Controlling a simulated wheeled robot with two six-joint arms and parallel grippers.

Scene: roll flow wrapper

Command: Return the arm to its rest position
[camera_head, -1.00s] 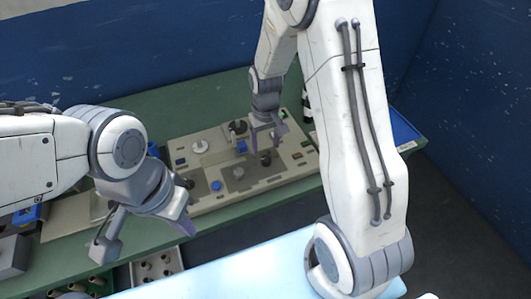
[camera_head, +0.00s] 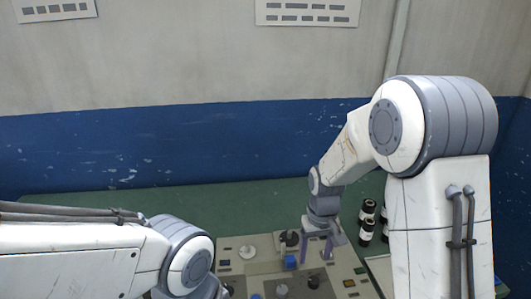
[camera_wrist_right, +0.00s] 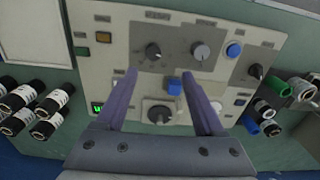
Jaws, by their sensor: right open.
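My right gripper (camera_head: 317,252) hangs over the right part of the beige control panel (camera_head: 265,268) on the green bench. Its two purple fingers are apart with nothing held between them. In the right wrist view the open fingers (camera_wrist_right: 158,72) point across the panel (camera_wrist_right: 120,60), on either side of a blue switch (camera_wrist_right: 174,87). Whether the fingertips touch the panel cannot be told. My left arm comes in at lower left; its gripper (camera_head: 212,290) is largely cut off by the bottom edge, so its jaws cannot be judged.
Several black-and-white rolls (camera_head: 367,222) stand on the bench right of the panel, beside my right arm. In the wrist view, rolls (camera_wrist_right: 45,110) lie at left and others (camera_wrist_right: 270,108) at right. A blue and grey wall (camera_head: 180,145) stands behind the bench.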

